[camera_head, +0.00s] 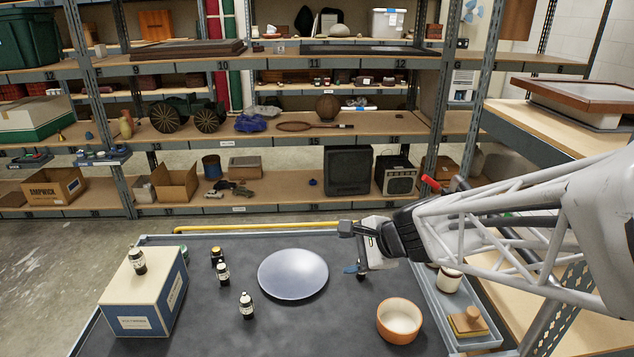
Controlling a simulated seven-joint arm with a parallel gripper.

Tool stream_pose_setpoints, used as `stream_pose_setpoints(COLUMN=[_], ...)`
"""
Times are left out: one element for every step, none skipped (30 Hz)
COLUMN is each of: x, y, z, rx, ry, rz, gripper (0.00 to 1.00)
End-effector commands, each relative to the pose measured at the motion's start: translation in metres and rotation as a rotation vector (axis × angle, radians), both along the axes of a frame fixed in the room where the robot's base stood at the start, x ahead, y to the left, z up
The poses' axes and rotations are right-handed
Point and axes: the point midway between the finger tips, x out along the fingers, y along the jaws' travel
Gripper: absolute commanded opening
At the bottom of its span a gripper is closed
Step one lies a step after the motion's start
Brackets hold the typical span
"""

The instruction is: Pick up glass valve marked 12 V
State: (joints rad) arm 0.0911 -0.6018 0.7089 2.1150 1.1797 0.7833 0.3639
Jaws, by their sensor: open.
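Several small dark bottle-like pieces with white labels are on and around the dark work table (330,335). One such piece (138,261) stands on a cream and blue box (120,290) at the left. Two more stand between the box and a round plate: one upper (223,274) and one lower (246,306). A dark piece with a yellowish band (217,257) stands behind them. The markings are too small to read, so I cannot tell which is the 12 V glass valve. My gripper (352,249) is open and apparently empty, right of the plate, apart from all these pieces.
The pale round plate (293,274) lies mid-table. An orange bowl (399,320) is at the right front. A grey tray (446,330) at the right edge holds a white jar (449,280) and a wooden-handled block (468,322). Loaded shelves stand behind. The table's front middle is clear.

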Motion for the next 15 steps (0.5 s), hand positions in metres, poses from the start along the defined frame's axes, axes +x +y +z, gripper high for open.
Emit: stream_pose_setpoints(x=[0.012,0.019,0.028,0.035,0.042,0.05,0.057,0.063,0.072,0.078,0.084,0.092,0.098,0.103,0.11], y=[-0.002,-0.003,-0.005,-0.007,-0.009,-0.011,-0.014,-0.016,-0.02,-0.023,-0.026,-0.03,-0.034,-0.038,-0.042], z=[-0.007,-0.011,-0.016,-0.019,-0.023,-0.029,-0.033,-0.038,-0.044,-0.049,-0.054,-0.062,-0.067,-0.072,-0.081], rx=[0.051,0.083,0.125,0.157,0.188,0.23,0.262,0.292,0.335,0.367,0.397,0.439,0.47,0.502,0.543], ry=[0.018,0.03,0.043,0.054,0.065,0.08,0.09,0.102,0.117,0.128,0.138,0.155,0.165,0.176,0.192], rz=[-0.058,-0.093,-0.141,-0.177,-0.212,-0.261,-0.296,-0.332,-0.381,-0.417,-0.454,-0.503,-0.54,-0.577,-0.624], gripper=[0.68,0.68,0.68,0.68,0.68,0.68,0.68,0.68,0.68,0.68,0.68,0.68,0.68,0.68,0.68])
